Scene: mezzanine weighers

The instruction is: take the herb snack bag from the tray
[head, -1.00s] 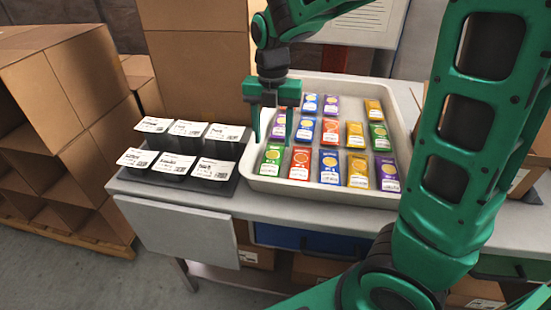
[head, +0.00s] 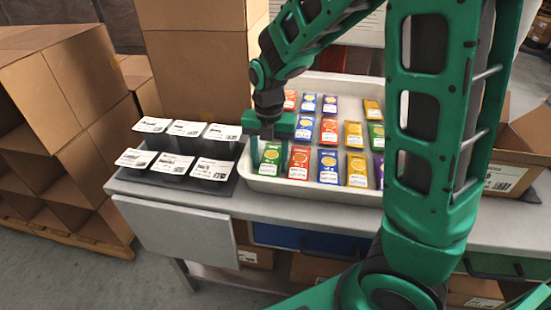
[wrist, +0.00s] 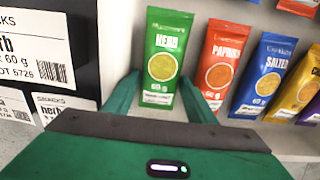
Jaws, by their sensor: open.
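The herb snack bag (wrist: 166,60) is green with a yellow disc and the word HERB, and it stands in the front left corner of the white tray (head: 340,194). In the head view the green herb bag (head: 270,157) shows partly behind my gripper (head: 268,154). In the wrist view my gripper (wrist: 162,95) is open, with one finger on each side of the bag's lower part. I cannot tell whether the fingers touch it. The right finger is between the herb bag and the red paprika bag (wrist: 217,62).
A blue salted bag (wrist: 263,72) and several other coloured bags stand in rows to the right and behind. A dark rack (head: 186,182) with labelled black bins is close on the left. Cardboard boxes (head: 195,70) stand behind the table.

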